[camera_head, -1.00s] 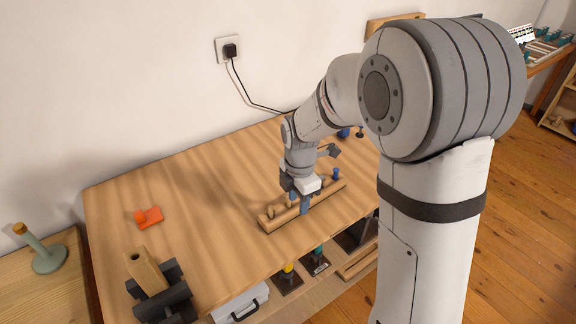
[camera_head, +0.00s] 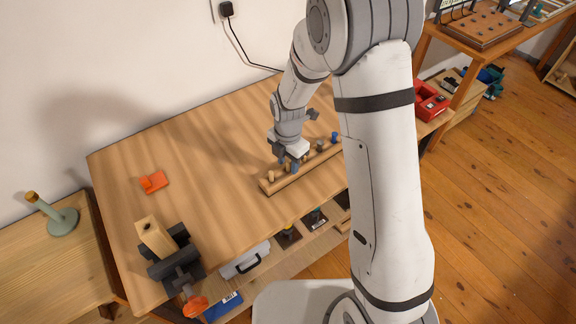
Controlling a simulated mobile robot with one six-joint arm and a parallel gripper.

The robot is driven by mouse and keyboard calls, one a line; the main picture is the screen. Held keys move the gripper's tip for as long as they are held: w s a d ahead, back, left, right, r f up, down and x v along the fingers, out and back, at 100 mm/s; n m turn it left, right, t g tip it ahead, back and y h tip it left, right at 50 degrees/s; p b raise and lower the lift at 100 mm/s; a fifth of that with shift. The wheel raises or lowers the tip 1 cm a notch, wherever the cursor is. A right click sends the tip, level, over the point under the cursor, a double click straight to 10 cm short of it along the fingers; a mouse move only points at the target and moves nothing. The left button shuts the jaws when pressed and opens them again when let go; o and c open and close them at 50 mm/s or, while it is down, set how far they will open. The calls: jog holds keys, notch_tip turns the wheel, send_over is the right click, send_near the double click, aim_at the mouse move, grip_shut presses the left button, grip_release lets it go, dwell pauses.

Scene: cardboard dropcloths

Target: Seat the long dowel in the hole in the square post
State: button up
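The square post (camera_head: 154,236) is a pale wooden block held tilted in a dark vise (camera_head: 176,254) at the table's left front. A wooden rack (camera_head: 309,166) near the front edge holds several short upright pegs, tan, dark and blue. I cannot tell which is the long dowel. My gripper (camera_head: 288,163) points down at the rack's left half, its fingers low beside a tan peg (camera_head: 286,168). Whether they are apart or closed on that peg is too small to tell.
An orange piece (camera_head: 153,182) lies on the table at left. The vise's orange handle (camera_head: 195,306) sticks out in front. A green stand (camera_head: 61,220) is on the side table. The table's middle is clear. My arm hides the rack's right side.

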jog(key=shift+f, duration=0.1)
jog(key=shift+c, duration=0.2)
grip_shut()
